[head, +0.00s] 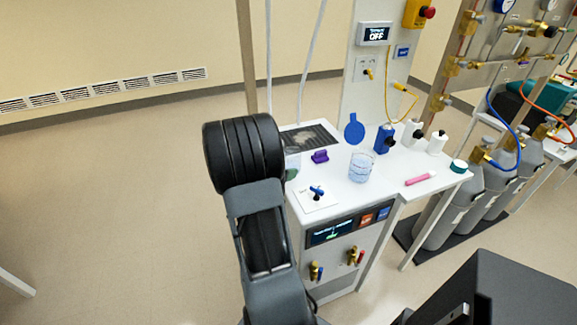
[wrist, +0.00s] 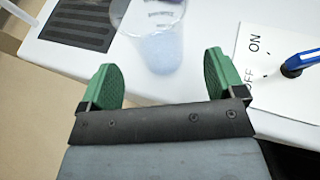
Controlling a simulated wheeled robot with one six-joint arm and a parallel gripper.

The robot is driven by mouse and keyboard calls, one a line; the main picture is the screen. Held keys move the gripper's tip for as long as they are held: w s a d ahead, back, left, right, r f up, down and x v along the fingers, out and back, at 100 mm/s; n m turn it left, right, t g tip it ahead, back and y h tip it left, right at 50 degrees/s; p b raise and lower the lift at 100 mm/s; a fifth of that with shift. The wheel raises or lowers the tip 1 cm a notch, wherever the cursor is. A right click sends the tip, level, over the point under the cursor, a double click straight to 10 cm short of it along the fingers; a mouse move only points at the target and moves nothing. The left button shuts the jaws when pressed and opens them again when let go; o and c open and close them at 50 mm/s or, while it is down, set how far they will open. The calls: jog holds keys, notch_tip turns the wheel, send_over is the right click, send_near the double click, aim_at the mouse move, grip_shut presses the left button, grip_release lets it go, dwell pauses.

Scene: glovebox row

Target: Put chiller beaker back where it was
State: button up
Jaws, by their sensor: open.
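Two clear beakers are in view, and I cannot tell by marking which is the chiller beaker. One beaker (head: 293,158) stands near the bench's left edge, mostly hidden behind my arm in the head view. In the wrist view this beaker (wrist: 158,45) shows pale bluish contents and stands upright just beyond my fingertips, roughly between them. The other beaker (head: 361,168), with pale blue contents, stands mid-bench. My gripper (wrist: 163,82) is open and empty. In the head view only a green fingertip of my gripper (head: 291,174) shows.
A dark grille (wrist: 80,22) lies left of the near beaker. An ON/OFF plate with a blue valve handle (head: 316,190) is at the front. A purple clip (head: 320,156), blue bottle (head: 384,139), white bottles (head: 412,132) and pink marker (head: 420,178) stand or lie on the bench.

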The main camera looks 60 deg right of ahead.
jog(key=a+r+m+t+y, duration=0.2)
jog(key=a+m+y, duration=0.2)
jog(key=a, duration=0.9)
jog(key=s+a+r+m+t+y, duration=0.1)
jog(key=a+m+y, duration=0.3)
jog(key=a, duration=0.9)
jog(key=a+r+m+t+y, duration=0.2)
jog(key=a+m+y, duration=0.3)
jog(key=a, duration=0.8)
jog(key=shift+s+a+r+m+t, duration=0.25)
jog(key=shift+m+t, duration=0.45)
jog(key=shift+m, duration=0.4)
jog(key=shift+w, duration=0.1)
